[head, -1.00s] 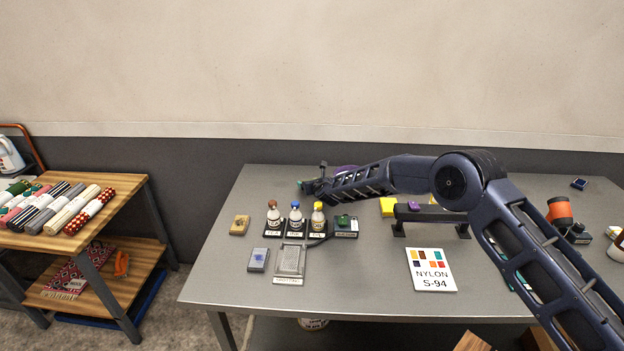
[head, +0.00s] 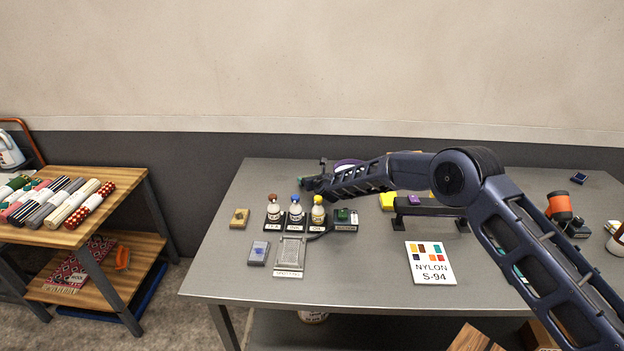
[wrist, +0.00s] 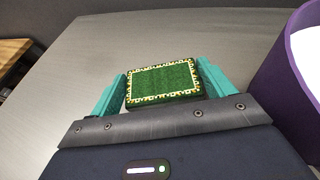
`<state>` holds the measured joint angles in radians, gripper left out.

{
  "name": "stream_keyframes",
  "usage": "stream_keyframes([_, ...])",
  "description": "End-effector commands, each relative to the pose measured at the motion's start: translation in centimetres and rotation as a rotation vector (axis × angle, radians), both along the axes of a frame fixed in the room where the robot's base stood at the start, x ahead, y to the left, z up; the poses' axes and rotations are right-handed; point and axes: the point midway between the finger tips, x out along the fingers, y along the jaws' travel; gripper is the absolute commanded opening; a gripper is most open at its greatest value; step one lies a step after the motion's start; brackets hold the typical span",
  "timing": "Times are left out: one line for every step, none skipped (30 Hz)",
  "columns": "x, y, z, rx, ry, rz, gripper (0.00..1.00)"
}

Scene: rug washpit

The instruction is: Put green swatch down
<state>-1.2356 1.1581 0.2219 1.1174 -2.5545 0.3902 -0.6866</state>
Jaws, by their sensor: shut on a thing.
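In the wrist view the green swatch (wrist: 162,80), a rectangular green pad with a pale patterned border, sits between the two teal fingers of my gripper (wrist: 161,88). The fingers press on its left and right sides. The swatch is over the grey tabletop; I cannot tell whether it touches it. In the head view my gripper (head: 312,182) is at the far left part of the table (head: 370,265), mostly hidden by my arm, and the swatch there is too small to make out.
A purple round container (wrist: 296,72) stands close right of my gripper. Three capped bottles (head: 296,212), a dark box with a green top (head: 343,217), a metal tray (head: 290,253) and a sample card (head: 430,263) lie nearer. Bare tabletop shows left of the gripper.

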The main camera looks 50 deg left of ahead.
Motion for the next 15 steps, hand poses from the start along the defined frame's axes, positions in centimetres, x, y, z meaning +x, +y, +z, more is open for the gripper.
stream_keyframes([0.01, 0.00, -0.09, 0.000, 0.000, 0.000, 0.59])
stream_keyframes([0.01, 0.00, -0.13, 0.000, 0.000, 0.000, 0.59])
stream_keyframes([0.01, 0.00, -0.19, 0.000, 0.000, 0.000, 0.59])
stream_keyframes([0.02, 0.00, -0.24, 0.000, 0.000, 0.000, 0.59])
stream_keyframes([0.01, 0.01, -0.29, 0.000, 0.000, 0.000, 0.59])
stream_keyframes([0.01, 0.00, -0.35, 0.000, 0.000, 0.000, 0.59])
stream_keyframes([0.01, 0.00, -0.39, 0.000, 0.000, 0.000, 0.59])
stream_keyframes([0.02, 0.00, -0.44, 0.000, 0.000, 0.000, 0.59])
stream_keyframes([0.02, 0.00, -0.49, 0.000, 0.000, 0.000, 0.59])
stream_keyframes([0.02, 0.01, -0.54, 0.000, 0.000, 0.000, 0.59])
stream_keyframes([0.01, 0.01, -0.55, 0.000, 0.000, 0.000, 0.83])
stream_keyframes([0.02, 0.02, -0.52, 0.001, 0.000, 0.000, 0.91])
stream_keyframes([0.01, 0.01, -0.51, 0.001, 0.000, 0.000, 0.97])
stream_keyframes([0.01, 0.01, -0.51, 0.001, 0.000, 0.000, 1.00])
stream_keyframes([0.01, 0.01, -0.51, 0.000, 0.000, 0.000, 1.00])
